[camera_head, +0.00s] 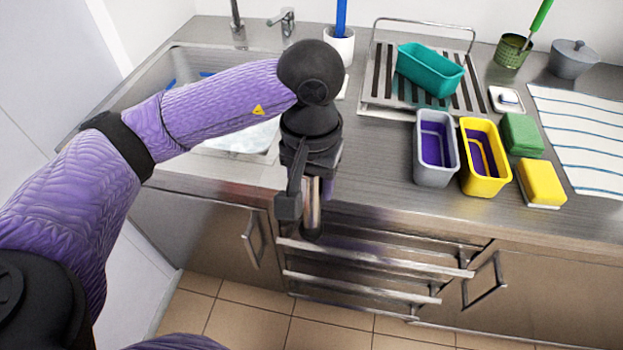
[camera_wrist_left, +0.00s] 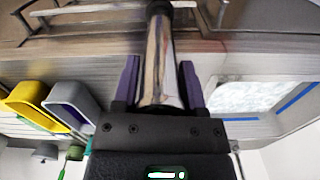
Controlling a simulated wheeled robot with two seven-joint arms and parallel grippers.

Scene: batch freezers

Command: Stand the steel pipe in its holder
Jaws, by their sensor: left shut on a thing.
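My left gripper (camera_head: 311,190) hangs in front of the counter edge, pointing down. It is shut on the shiny steel pipe (camera_head: 313,208), which hangs roughly upright with a dark lower end. In the left wrist view the pipe (camera_wrist_left: 156,62) runs between the two purple fingers of the gripper (camera_wrist_left: 158,85), its dark end away from me. The pipe's lower end is in front of the metal rails below the counter. I cannot tell which thing is the pipe's holder. My right gripper is not in view.
Metal rails (camera_head: 375,256) run low along the cabinet front. The sink (camera_head: 165,75) is at left. A white cup (camera_head: 341,48), drying rack (camera_head: 383,98), grey bin (camera_head: 436,176), yellow bin (camera_head: 485,183) and sponges (camera_head: 543,182) stand on the counter.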

